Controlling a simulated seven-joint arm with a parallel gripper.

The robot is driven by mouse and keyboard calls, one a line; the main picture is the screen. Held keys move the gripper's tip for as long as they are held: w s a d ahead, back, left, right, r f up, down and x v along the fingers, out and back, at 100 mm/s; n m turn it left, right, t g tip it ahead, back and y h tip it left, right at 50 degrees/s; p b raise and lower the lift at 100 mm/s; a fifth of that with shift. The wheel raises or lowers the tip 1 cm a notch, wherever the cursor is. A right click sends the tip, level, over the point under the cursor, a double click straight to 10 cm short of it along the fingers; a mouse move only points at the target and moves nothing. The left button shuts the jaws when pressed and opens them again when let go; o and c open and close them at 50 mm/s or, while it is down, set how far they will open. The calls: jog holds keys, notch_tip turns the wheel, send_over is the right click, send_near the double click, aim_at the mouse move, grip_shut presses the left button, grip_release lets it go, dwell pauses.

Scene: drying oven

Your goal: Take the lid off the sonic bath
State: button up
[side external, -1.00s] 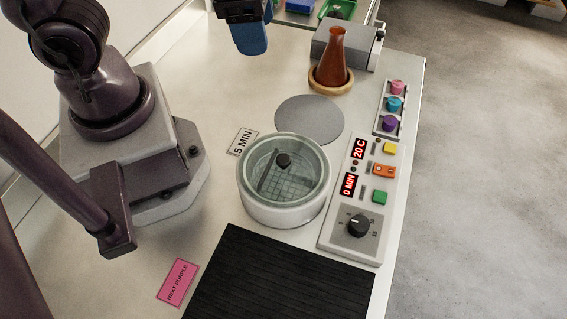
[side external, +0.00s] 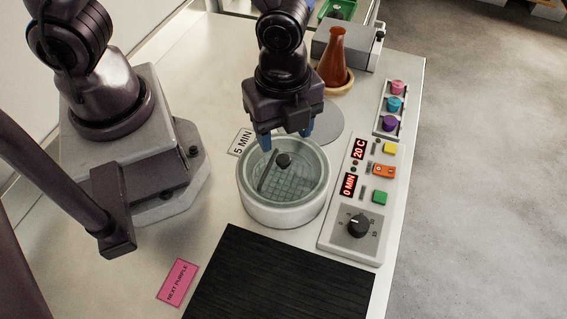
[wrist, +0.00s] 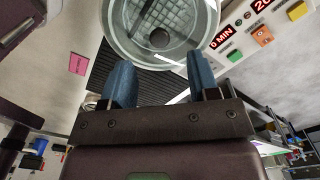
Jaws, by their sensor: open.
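The sonic bath (side external: 283,209) is a round white tub on the bench, with a clear lid (side external: 307,178) on top. The lid has a dark round knob (side external: 283,160) at its middle. My gripper (side external: 286,138) is above the far edge of the bath, open and empty, with its blue fingers pointing down. In the wrist view, the two blue fingers of my gripper (wrist: 160,80) are spread apart. The knob (wrist: 159,39) lies beyond the fingertips, apart from them, and the bath (wrist: 115,50) fills the top middle.
A control panel (side external: 340,242) stands right of the bath, showing 0 MIN and 20 C. An amber flask (side external: 333,58) stands in a ring behind, near a grey disc (side external: 329,120). A black mat (side external: 280,280) lies in front. A "5 MIN" card (side external: 240,143) and a pink card (side external: 178,283) lie left.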

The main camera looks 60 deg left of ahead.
aim_at(283, 159)
jog(key=shift+d+f, duration=0.15)
jog(key=shift+f, duration=2.9)
jog(key=c, duration=1)
grip_shut()
jog(key=shift+r, duration=0.1)
